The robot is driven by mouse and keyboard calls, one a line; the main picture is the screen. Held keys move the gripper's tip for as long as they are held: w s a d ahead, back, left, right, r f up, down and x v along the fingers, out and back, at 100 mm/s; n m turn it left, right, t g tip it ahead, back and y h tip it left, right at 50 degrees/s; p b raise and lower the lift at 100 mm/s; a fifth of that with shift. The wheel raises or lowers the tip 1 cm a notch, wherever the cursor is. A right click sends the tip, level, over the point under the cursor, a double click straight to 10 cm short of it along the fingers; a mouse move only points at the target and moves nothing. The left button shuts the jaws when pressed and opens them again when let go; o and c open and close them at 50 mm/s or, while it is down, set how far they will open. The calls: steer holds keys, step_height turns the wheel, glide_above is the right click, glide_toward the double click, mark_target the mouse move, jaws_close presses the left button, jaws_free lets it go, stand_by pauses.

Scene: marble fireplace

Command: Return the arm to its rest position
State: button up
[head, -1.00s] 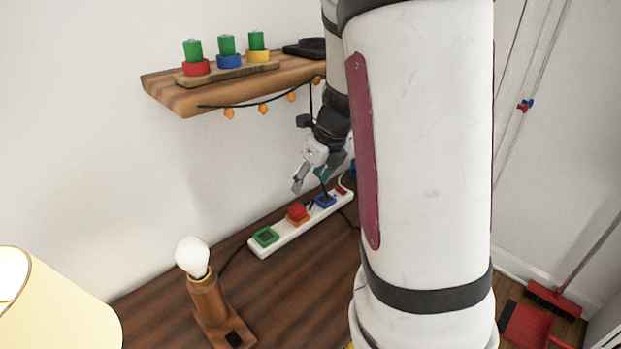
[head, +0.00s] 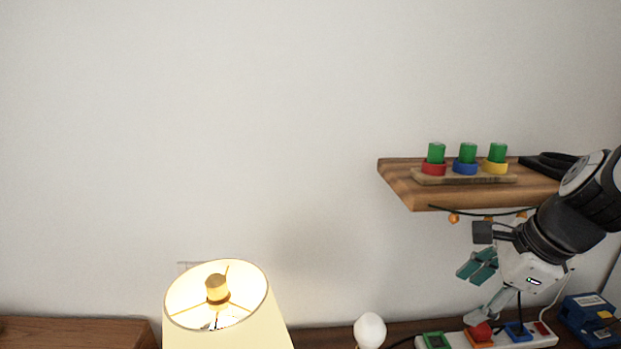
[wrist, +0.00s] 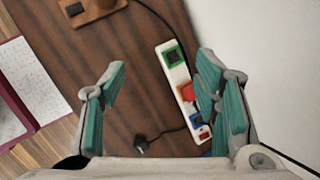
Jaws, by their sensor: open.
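My gripper (head: 482,288) is open and empty in the head view, at the lower right, below the wooden shelf and just above the power strip. In the wrist view its two teal-padded fingers (wrist: 158,98) are spread wide, with the dark wooden tabletop (wrist: 135,75) between them. The white power strip (wrist: 165,52) runs beside the right finger, which hides part of it. In the head view the strip (head: 549,341) carries a green, an orange-red and a blue socket piece. My arm reaches in from the right edge.
The wooden shelf (head: 400,186) holds three green pegs in coloured rings and hangs close above my gripper. A lit lamp (head: 225,325), a white bulb (head: 369,330) and a blue box (head: 590,318) stand nearby. A loose black plug (wrist: 141,144) lies on the tabletop.

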steer(key=s+a+r+n+h+p, duration=0.1)
steer(key=s+a+r+n, duration=0.3)
steer(key=s+n, duration=0.5)
steer(key=s+a+r+n+h+p, duration=0.1)
steer(key=s+a+r+n, duration=0.3)
steer(key=s+n, duration=0.5)
steer(key=n+p, duration=0.1)
steer(key=n, duration=0.3)
steer(key=shift+r+h+p, duration=0.3)
steer(key=shift+a, duration=0.1)
